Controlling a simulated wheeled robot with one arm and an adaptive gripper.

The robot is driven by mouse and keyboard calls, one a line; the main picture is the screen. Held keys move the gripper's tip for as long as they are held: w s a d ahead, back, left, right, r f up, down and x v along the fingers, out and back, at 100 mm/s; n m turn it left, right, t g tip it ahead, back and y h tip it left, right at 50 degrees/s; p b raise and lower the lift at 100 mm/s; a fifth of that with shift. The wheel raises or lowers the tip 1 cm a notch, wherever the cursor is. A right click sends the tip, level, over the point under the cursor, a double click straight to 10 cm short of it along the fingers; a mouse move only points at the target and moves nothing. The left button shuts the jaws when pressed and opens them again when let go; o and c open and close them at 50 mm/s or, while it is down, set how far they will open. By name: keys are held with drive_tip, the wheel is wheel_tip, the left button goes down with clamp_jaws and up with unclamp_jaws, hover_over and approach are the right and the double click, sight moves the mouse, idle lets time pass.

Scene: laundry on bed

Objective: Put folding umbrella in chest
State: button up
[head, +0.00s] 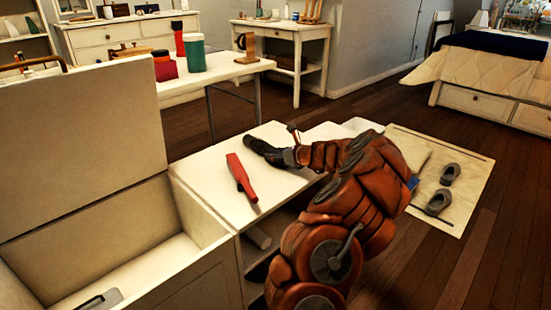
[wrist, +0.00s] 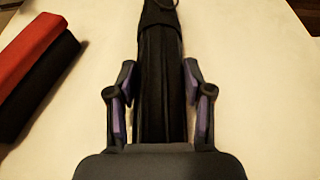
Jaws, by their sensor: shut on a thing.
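The folding umbrella is black and slim with a loop at its far end. In the wrist view the folding umbrella (wrist: 160,70) runs lengthwise between the fingers of my gripper (wrist: 160,100), which is shut on it. In the head view the umbrella (head: 262,148) shows at or just above the white tabletop, and my gripper (head: 290,157) is at its right end, partly hidden by my arm. The white chest (head: 215,262) stands at the lower left with its lid up. Its inside is partly in view, with a grey item at the bottom edge.
A red object with a dark side (head: 240,177) lies on the white cabinet top (head: 207,180), left of my gripper. A mat with grey slippers (head: 438,202) lies right.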

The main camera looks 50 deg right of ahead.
drive_tip(key=o, duration=1.4)
drive_tip(key=p+v, duration=0.4)
drive_tip(key=v, duration=0.6)
drive_tip(key=shift+s+r, duration=0.25)
drive_tip(key=shift+r, duration=0.05)
drive_tip(key=shift+s+a+r+p, duration=0.1)
drive_tip(key=shift+s+p, duration=0.1)
drive_tip(key=shift+s, duration=0.15)
drive_tip(key=shift+s+r+p, duration=0.1)
drive_tip(key=shift+s+p, duration=0.05)
drive_tip(key=shift+s, duration=0.15)
